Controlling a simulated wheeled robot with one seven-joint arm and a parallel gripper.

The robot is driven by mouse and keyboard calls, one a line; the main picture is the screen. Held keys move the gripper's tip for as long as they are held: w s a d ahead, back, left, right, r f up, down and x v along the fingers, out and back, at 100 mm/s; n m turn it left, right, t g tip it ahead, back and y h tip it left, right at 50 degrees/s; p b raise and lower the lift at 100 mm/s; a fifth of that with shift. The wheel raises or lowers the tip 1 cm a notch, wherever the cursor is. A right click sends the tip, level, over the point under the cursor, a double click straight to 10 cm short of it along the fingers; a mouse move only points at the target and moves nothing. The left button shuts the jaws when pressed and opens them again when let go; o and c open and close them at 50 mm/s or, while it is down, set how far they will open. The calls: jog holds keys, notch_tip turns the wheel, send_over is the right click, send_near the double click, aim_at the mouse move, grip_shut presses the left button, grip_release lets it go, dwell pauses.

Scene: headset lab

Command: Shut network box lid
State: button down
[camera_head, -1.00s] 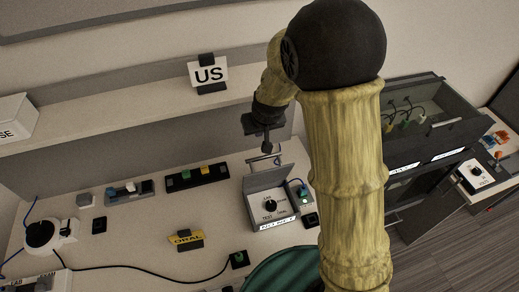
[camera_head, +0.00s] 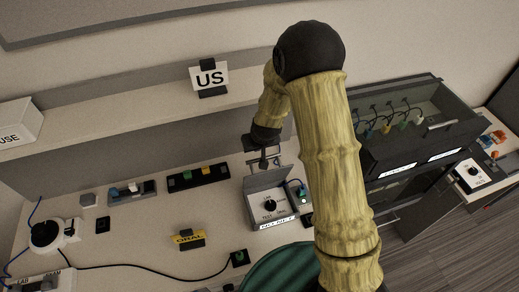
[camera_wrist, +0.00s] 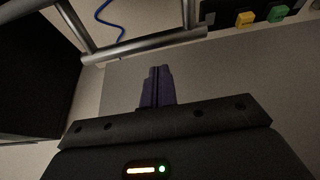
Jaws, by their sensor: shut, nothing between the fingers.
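The network box (camera_head: 271,209) is a small grey box with a black dial on its face and a white label at its front, on the bench. Its grey lid (camera_head: 264,182) stands open, tilted up at the back, with a metal bar handle (camera_head: 280,158) along its upper edge. The handle also shows in the wrist view (camera_wrist: 150,46), just beyond the fingertips. My gripper (camera_head: 263,164) is shut and empty, close above the lid's upper edge. In the wrist view its fingers (camera_wrist: 157,86) are together over a grey surface. I cannot tell whether they touch the lid.
A strip with yellow and green blocks (camera_head: 198,177) lies left of the box. A small device (camera_head: 298,190) sits close at its right. A dark glass-topped cabinet (camera_head: 420,130) stands further right. The shelf with the US sign (camera_head: 210,78) runs behind.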

jog(key=shift+s+d, duration=0.2)
jog(key=shift+s, duration=0.35)
jog(key=shift+s+d, duration=0.15)
jog(key=shift+s, duration=0.4)
jog(key=shift+w+f, duration=0.1)
jog(key=shift+f, duration=0.1)
